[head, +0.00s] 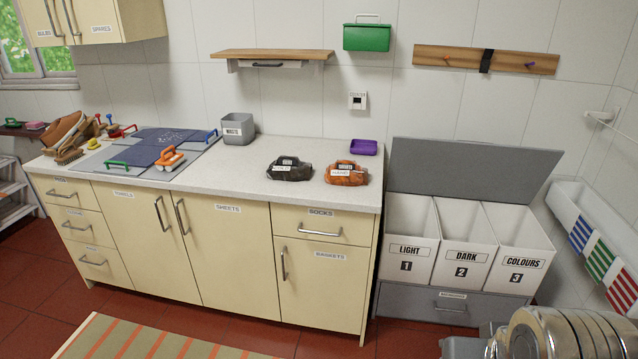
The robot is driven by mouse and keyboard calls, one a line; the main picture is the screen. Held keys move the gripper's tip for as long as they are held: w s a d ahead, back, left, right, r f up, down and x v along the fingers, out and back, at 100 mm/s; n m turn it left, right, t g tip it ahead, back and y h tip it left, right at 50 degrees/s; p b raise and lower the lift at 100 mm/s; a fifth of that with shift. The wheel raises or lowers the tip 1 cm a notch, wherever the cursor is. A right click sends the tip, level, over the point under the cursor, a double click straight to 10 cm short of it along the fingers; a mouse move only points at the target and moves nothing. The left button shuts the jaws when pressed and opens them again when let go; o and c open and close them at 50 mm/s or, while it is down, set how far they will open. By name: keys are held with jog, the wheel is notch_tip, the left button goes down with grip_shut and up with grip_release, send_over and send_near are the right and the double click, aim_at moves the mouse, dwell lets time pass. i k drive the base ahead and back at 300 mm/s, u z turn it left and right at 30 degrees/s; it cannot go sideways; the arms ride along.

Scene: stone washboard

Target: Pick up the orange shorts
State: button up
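The orange shorts (347,176) appear to be the rumpled orange bundle with a white label, lying on the right part of the pale countertop (240,172); the label is too small to read surely. A similar dark bundle (290,170) with a white label lies just left of it, with a small gap between them. My gripper is not in view; only metal parts of my own arm show at the bottom right corner, well away from the orange bundle.
A purple tray (363,147) sits behind the orange bundle, and a grey bin (238,129) stands farther left. Three white hampers (465,222) under a raised grey lid (465,170) stand right of the counter.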

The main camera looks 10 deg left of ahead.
aim_at(346, 173)
jog(key=u, duration=0.25)
jog(key=k, duration=0.65)
jog(key=u, duration=0.6)
jog(key=i, duration=0.9)
jog(key=u, duration=0.5)
jog(key=i, duration=1.85)
jog(key=z, duration=0.65)
jog(key=i, duration=0.5)
jog(key=z, duration=0.2)
